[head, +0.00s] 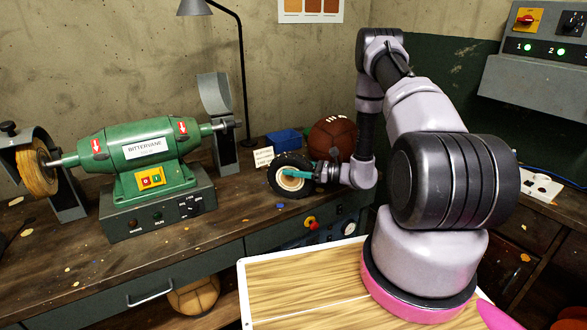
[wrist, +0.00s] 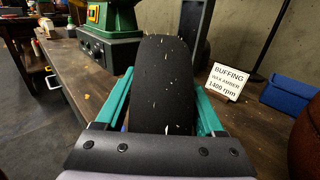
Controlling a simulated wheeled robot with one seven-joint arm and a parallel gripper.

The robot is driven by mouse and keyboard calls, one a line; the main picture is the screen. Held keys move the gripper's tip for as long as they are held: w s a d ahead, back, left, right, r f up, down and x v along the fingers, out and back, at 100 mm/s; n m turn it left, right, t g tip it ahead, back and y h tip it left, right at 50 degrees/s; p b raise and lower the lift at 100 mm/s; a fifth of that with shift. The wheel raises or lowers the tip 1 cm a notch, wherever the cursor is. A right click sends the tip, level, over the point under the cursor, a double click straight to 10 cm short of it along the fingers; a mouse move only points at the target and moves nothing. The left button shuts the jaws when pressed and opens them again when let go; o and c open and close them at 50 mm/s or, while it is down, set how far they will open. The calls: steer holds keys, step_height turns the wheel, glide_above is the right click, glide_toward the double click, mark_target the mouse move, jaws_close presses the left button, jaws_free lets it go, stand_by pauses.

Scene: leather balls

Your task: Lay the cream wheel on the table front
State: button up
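The cream wheel (head: 282,187) stands upright at the table's front edge, its pale hub facing the head camera inside a black rim. In the wrist view its dark, speckled rim (wrist: 163,85) fills the space between the two teal fingers. My gripper (head: 291,174) reaches in from the right and is shut on the wheel, one finger lying across its near face. I cannot tell whether the wheel's lower rim touches the table. The table (head: 235,201) is dark wood, with bare room at the front to the wheel's left.
A green buffing machine (head: 148,155) stands at left on the table. Behind the wheel are a small sign (head: 263,157), a blue box (head: 284,139) and a brown leather ball (head: 332,139). A lamp (head: 241,80) stands at the back. Another ball (head: 194,297) lies below the drawers.

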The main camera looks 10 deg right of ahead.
steer(key=shift+d+r, duration=0.1)
steer(key=shift+r, duration=0.05)
steer(key=v, duration=1.2)
